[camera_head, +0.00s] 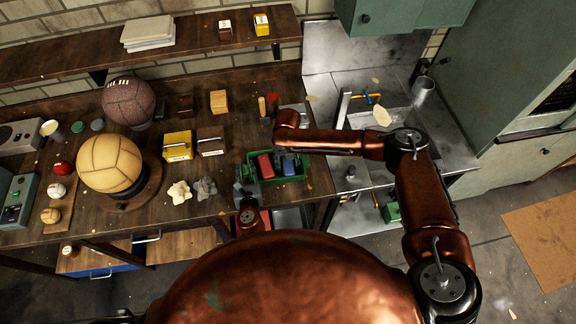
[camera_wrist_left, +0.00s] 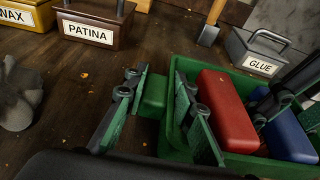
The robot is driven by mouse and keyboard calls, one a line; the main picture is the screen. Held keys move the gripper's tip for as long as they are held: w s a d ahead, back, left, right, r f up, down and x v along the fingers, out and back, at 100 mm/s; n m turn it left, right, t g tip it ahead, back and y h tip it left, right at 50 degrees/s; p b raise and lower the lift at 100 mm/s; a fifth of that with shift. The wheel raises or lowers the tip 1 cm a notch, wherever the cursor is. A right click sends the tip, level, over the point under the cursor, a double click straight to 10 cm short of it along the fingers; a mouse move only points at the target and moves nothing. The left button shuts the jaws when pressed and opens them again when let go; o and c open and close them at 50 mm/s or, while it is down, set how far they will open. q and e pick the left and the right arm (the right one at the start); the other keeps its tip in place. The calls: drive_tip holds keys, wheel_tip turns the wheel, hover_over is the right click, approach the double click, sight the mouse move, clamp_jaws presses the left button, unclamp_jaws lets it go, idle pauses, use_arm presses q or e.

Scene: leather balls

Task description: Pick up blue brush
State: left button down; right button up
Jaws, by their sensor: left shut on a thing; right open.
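The blue brush (camera_head: 289,167) lies in the right part of the green crate (camera_head: 287,181), beside a red brush (camera_head: 265,166). In the left wrist view the blue brush (camera_wrist_left: 290,137) is partly covered by dark fingers of my right gripper (camera_wrist_left: 282,97). That gripper is open and reaches down into the crate at the blue brush; contact cannot be told. My left gripper (camera_head: 247,191) is at the crate's left side. In its wrist view my left gripper (camera_wrist_left: 158,103) is shut on a green block-like piece (camera_wrist_left: 153,93) against the crate's left wall, perhaps its handle.
A grey glue box (camera_wrist_left: 258,55) stands behind the crate. Brown patina (camera_head: 211,141) and yellow wax (camera_head: 178,146) boxes, pale and grey lumps and a large tan ball (camera_head: 110,163) stand to the left. The sink counter (camera_head: 337,175) is to the right.

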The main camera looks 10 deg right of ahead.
sight(288, 162)
drive_tip(key=shift+c, duration=0.3)
drive_tip(key=c, duration=0.9)
drive_tip(key=shift+c, duration=0.2)
drive_tip(key=shift+r, duration=0.1)
wheel_tip(288, 162, up, 10)
drive_tip(key=shift+f, duration=0.1)
use_arm(q)
drive_tip(key=c, duration=1.5)
unclamp_jaws()
drive_tip(key=shift+c, duration=0.2)
